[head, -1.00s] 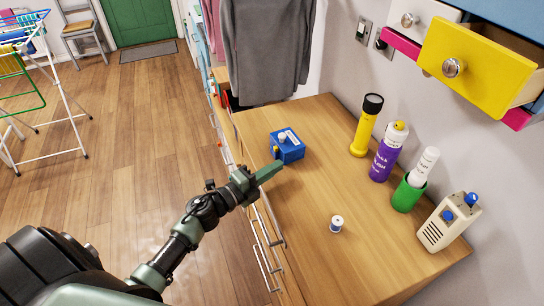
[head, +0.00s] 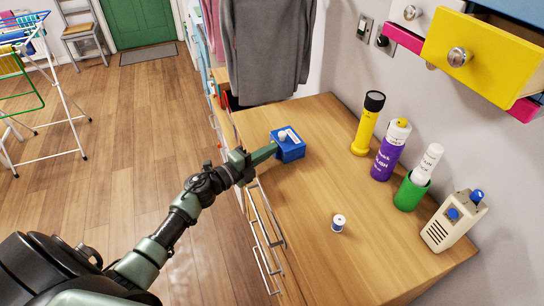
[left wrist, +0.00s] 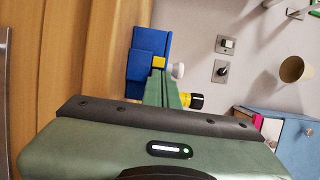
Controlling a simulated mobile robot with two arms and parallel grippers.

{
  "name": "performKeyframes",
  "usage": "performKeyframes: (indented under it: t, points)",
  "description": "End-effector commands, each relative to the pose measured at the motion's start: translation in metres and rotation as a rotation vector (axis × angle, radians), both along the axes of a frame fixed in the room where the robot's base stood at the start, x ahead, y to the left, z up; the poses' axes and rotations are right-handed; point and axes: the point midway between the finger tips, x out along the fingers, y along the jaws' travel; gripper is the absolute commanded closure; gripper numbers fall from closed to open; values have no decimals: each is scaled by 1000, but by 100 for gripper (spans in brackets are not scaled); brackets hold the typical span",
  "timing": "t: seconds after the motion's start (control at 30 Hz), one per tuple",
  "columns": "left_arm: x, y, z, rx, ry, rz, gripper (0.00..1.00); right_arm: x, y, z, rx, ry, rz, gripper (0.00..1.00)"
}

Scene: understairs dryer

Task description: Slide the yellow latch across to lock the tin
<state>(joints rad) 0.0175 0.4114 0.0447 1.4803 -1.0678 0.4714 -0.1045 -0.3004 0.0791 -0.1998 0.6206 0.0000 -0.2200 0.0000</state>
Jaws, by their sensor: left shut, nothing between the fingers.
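The blue tin (head: 292,150) sits on the wooden counter, with a white knob and a pale strip on top. It also shows in the left wrist view (left wrist: 150,42), where the yellow latch (left wrist: 159,62) is on its near side, just beyond my fingertips. In the head view the latch is hidden behind my gripper. My left gripper (head: 272,147) is shut and empty. Its tip is at the tin's left front side, touching or very close; I cannot tell which. My right gripper is not in view.
On the counter stand a yellow torch (head: 367,125), a purple bottle (head: 389,152), a green cup (head: 410,192) holding a white tube, a beige device (head: 454,220) and a thread spool (head: 338,223). An open yellow drawer (head: 480,60) juts out at upper right.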

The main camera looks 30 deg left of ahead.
Motion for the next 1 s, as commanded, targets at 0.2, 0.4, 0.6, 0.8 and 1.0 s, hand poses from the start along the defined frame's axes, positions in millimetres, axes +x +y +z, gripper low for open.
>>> performKeyframes:
  t: [0.2,0.4,0.6,0.8,1.0]
  points:
    - [3,5,0,-1,0,1,100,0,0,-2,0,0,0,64]
    - [0,6,0,-1,1,1,100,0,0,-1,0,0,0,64]
    - [-26,16,-1,1,4,0,100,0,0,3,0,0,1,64]
    - [-56,29,-1,0,3,0,100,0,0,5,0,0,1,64]
    - [-69,34,0,0,1,0,100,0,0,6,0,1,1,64]
